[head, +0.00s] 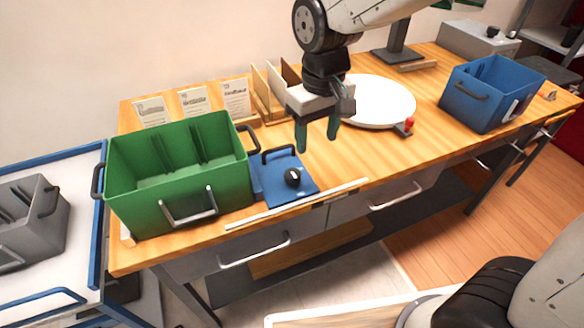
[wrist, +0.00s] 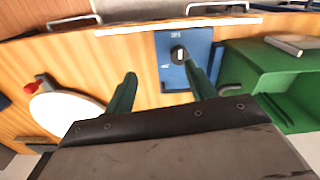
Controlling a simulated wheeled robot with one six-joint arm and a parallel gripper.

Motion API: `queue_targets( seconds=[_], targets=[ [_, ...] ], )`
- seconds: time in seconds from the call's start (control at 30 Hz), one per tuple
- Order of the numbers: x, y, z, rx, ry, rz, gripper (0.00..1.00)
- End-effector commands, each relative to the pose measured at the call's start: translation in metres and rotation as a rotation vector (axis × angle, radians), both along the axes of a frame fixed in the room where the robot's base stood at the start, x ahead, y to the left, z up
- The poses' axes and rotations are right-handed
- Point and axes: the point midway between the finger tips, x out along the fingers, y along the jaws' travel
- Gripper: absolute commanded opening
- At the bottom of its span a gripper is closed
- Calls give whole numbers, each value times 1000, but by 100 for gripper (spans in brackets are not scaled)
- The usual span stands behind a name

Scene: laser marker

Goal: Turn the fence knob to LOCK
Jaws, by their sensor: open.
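The black fence knob (head: 292,177) sits on a blue plate (head: 277,194) near the table's front edge, right of the green bin. In the wrist view the knob (wrist: 180,54) has a pale bar across its face, roughly upright in the picture. Small white marks lie above it and to its lower left on the plate (wrist: 199,40), too small to read. My gripper (head: 317,137) is open and empty, above the table. In the head view it is up and right of the knob. In the wrist view one finger of my gripper (wrist: 160,75) overlaps the plate's lower edge.
The green bin (head: 180,190) stands close left of the plate. A dark handle (head: 278,151) rises behind the knob, and a pale bar (head: 297,204) runs along the front edge. A white disc (head: 378,100) with a red knob (head: 409,122) lies right. A blue bin (head: 490,95) stands far right.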

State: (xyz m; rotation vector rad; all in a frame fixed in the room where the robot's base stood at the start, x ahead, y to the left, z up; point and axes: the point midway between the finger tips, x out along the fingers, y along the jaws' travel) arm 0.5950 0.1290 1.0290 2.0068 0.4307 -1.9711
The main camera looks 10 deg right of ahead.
Motion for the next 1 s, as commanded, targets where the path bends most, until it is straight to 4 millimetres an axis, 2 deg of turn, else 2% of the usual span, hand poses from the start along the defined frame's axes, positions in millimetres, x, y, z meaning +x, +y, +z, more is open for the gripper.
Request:
queue_targets(
  seconds=[0.03,0.1,0.23,0.37,0.7,0.83,1.0],
  targets=[
    [5,15,-11,-4,11,27,55],
    [11,29,-21,-6,14,53,55],
    [16,44,-33,-8,17,78,55],
    [17,47,-46,-9,19,83,55],
    [16,46,-98,-9,19,81,55],
    [17,46,-108,-8,17,81,55],
    [17,46,-111,-8,16,81,55]
  ],
)
